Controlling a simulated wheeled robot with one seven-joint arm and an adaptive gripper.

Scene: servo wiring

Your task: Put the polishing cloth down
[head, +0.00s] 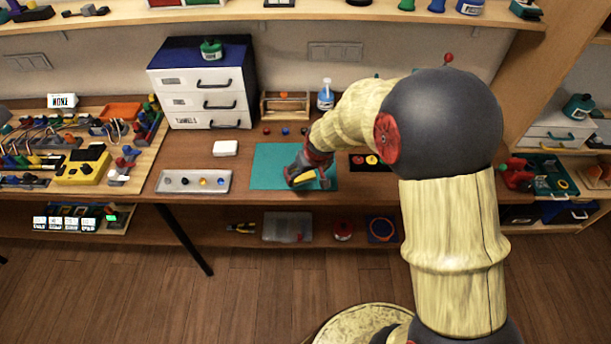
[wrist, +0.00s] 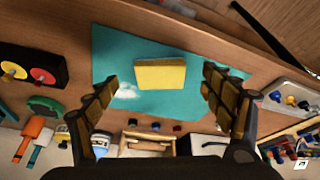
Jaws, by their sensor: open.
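In the wrist view, a yellow block-like folded piece (wrist: 160,75), which I take for the polishing cloth, lies on the teal mat (wrist: 112,45). My gripper (wrist: 160,92) is open, one finger to each side of the cloth with a clear gap on both sides. In the head view my gripper (head: 308,176) is low over the right part of the teal mat (head: 268,170). A patch of yellow shows there, but the gripper largely hides the cloth. A pale smudge (wrist: 127,91) lies on the mat near the left finger.
A grey tray with small parts (head: 194,181) lies left of the mat, and a white block (head: 225,148) behind it. A black panel with round knobs (head: 372,161) is to the right. A wooden rack (head: 285,104), bottle (head: 326,95) and drawer cabinet (head: 204,84) stand behind.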

